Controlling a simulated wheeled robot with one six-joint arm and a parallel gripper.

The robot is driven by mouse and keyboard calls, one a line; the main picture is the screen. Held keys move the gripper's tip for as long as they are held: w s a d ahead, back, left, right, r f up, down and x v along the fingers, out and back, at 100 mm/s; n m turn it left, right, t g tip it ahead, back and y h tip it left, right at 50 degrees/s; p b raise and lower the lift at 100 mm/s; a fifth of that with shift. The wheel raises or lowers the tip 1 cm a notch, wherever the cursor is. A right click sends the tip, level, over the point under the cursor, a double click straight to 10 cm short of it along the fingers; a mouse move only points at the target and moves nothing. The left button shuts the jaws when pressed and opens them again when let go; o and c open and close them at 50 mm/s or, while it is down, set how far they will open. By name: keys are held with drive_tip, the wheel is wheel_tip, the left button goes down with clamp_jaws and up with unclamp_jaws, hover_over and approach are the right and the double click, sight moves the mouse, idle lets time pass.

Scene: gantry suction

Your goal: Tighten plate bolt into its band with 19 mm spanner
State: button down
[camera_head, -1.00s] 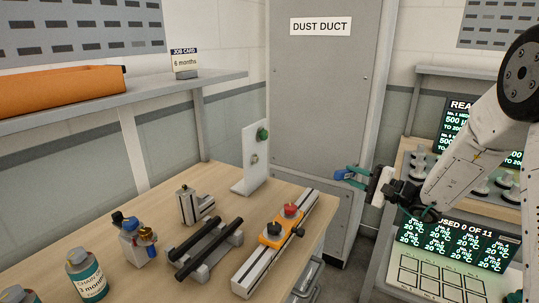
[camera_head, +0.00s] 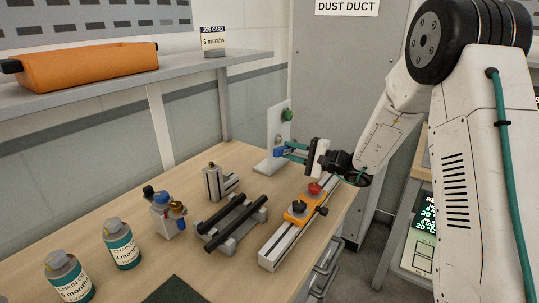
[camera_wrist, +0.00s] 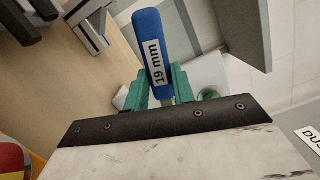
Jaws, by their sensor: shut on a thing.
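The 19 mm spanner shows as a blue handle (camera_wrist: 150,40) with a "19 mm" label in the wrist view. My gripper (camera_wrist: 162,84) is shut on it with its green fingers. In the head view the blue handle (camera_head: 279,152) sticks out of the fingers of my gripper (camera_head: 288,151), in front of the white upright plate (camera_head: 274,126) on the bench. A green round bolt head (camera_head: 287,114) sits high on this plate, above my gripper. The lower part of the plate is partly hidden. The spanner's jaw end is hidden, and I cannot tell whether it touches anything.
On the wooden bench (camera_head: 125,268) stand a rail with an orange carriage (camera_head: 296,210), a rack with black bars (camera_head: 236,222), a small metal block (camera_head: 220,182) and several bottles. An orange bin (camera_head: 90,68) is on the shelf. The grey dust duct (camera_head: 340,60) stands behind.

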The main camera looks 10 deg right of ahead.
drive_tip(key=shift+a, duration=0.1)
idle(0.4)
drive_tip(key=shift+x, duration=1.9)
drive_tip(key=shift+w, duration=0.25)
drive_tip(key=shift+w+a, duration=0.5)
drive_tip(key=shift+a, duration=0.05)
